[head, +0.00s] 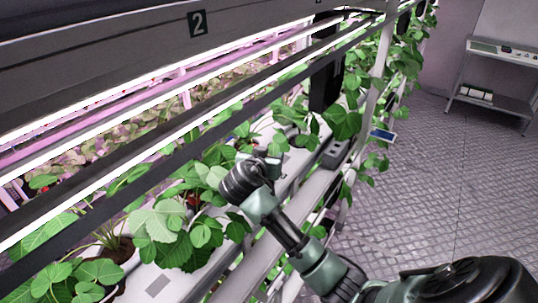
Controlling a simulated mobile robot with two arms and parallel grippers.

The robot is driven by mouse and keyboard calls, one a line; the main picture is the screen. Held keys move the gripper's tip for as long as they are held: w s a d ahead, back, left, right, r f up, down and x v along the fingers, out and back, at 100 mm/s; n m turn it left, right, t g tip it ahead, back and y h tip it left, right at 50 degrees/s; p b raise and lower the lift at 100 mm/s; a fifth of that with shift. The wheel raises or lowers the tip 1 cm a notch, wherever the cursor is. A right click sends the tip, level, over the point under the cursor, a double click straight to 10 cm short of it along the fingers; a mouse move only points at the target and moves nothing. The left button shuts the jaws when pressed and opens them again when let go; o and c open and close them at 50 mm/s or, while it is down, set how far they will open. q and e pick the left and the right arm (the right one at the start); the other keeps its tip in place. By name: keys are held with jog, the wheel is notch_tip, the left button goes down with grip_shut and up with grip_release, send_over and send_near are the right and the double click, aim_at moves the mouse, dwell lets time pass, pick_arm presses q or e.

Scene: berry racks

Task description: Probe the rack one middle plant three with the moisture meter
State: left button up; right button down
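My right arm comes in from the lower right. Its gripper (262,163) is over the growing shelf, among the leaves. The wrist and the foliage cover most of its fingers, so I cannot tell whether they are open or shut, or whether they hold a moisture meter. No moisture meter can be made out. Leafy strawberry plants stand in a white trough (160,284): one at the near left (88,272), one beside my wrist (172,222) with a bit of red fruit, and one farther back (288,118). My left gripper is not in view.
A panel marked "2" (198,23) and bright lamp bars overhang the trough. A grey box (336,153) sits on the rack's edge, and a small blue-screened device (383,136) is near a post. The tiled aisle (440,180) is clear; a bench (495,80) stands far right.

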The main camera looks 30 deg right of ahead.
jog(key=shift+f+b, duration=0.35)
jog(key=shift+f, duration=0.1)
dwell(1.0)
jog(key=shift+f+b, duration=1.25)
jog(key=shift+f, duration=0.4)
jog(key=c, duration=0.6)
grip_release()
jog(key=shift+r, duration=0.1)
jog(key=o, duration=0.4)
jog(key=shift+r, duration=0.1)
jog(key=shift+r+p, duration=2.5)
jog(key=shift+r, duration=0.45)
jog(key=shift+f, duration=0.1)
